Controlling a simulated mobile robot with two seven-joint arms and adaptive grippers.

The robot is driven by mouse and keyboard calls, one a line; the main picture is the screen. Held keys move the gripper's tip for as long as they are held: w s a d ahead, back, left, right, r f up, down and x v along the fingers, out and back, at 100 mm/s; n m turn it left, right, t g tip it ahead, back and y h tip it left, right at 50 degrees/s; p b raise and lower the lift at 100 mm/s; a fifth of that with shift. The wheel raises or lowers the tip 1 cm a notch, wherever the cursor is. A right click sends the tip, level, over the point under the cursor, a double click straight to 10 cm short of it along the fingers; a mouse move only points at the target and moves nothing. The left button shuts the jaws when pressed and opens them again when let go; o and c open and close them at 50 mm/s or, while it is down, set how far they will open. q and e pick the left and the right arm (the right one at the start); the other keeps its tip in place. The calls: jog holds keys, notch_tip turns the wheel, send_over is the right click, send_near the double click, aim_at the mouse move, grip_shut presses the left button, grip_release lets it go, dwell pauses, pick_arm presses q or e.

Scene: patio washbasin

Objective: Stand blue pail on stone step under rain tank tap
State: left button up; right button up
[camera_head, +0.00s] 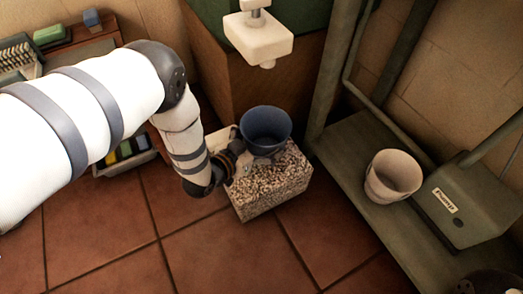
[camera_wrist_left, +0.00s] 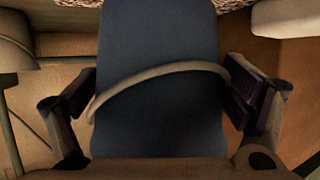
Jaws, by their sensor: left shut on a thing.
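The blue pail (camera_head: 266,124) is upright at the speckled stone step (camera_head: 272,190), over its rear part; whether its base touches the top I cannot tell. My left gripper (camera_head: 246,164) is shut on the pail from the front left. In the left wrist view the pail (camera_wrist_left: 160,120) fills the space between the two dark fingers (camera_wrist_left: 160,92), with its pale handle (camera_wrist_left: 165,74) curving across its side. The pale tap (camera_head: 258,38) of the rain tank (camera_head: 255,85) hangs above and behind the pail.
A white pot (camera_head: 393,176) and a green box with a label (camera_head: 470,200) stand on the greenish shelf (camera_head: 355,160) at right. A rack with brushes and sponges (camera_head: 70,50) is at upper left. Tiled floor (camera_head: 180,240) in front is clear.

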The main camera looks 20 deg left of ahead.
aim_at(254, 154)
pick_arm(q)
notch_tip(254, 154, down, 3)
jog(key=shift+s+b, duration=0.1)
jog(key=shift+b, duration=0.35)
jog(key=shift+r, duration=0.15)
jog(key=o, duration=0.9)
jog(key=shift+f, duration=0.2)
pick_arm(e)
jog(key=shift+s+f, duration=0.15)
jog(key=shift+f, duration=0.3)
pick_arm(q)
jog(key=shift+r, duration=0.15)
jog(key=p+v, duration=0.5)
jog(key=v, duration=0.7)
jog(key=shift+r, duration=0.15)
pick_arm(e)
jog(key=r, duration=0.1)
jog(key=w+r, duration=0.2)
jog(key=shift+r+t, duration=0.25)
jog(key=shift+t, duration=0.15)
